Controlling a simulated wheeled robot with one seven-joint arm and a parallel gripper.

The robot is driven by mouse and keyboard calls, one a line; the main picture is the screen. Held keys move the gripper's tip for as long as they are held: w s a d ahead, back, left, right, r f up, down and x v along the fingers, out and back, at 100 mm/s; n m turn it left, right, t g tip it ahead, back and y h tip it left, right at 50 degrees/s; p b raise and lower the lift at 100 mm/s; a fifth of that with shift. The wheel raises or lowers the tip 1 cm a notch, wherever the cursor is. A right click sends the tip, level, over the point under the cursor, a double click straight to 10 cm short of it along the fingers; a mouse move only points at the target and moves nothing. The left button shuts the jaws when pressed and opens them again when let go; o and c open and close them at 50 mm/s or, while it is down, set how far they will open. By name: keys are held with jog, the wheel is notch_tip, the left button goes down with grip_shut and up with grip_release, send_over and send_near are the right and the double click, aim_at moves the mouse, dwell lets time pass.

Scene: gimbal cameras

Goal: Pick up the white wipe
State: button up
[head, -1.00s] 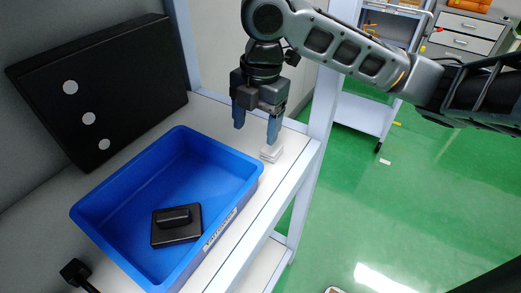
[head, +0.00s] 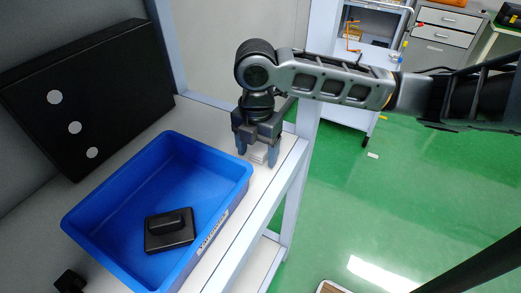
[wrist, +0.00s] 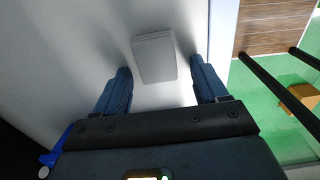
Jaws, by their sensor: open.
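The white wipe (wrist: 154,58) is a small pale stack lying on the white shelf surface. In the wrist view it lies just ahead of and between my two blue fingertips, with a gap on each side. In the head view the wipe (head: 260,153) shows between the fingers, partly hidden by them. My gripper (head: 257,157) is open and points down around the wipe, low over the shelf. In the wrist view my gripper (wrist: 162,80) holds nothing between its fingers.
A blue tray (head: 107,190) holding a black handled block (head: 169,231) stands left of my gripper. A black panel (head: 90,95) with white dots leans behind it. The shelf's front edge and a pale upright post (head: 306,110) are close on the right.

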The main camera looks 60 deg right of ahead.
aim_at(257, 153)
jog(key=c, duration=1.2)
notch_tip(257, 153, up, 10)
jog(key=shift+b, duration=0.4)
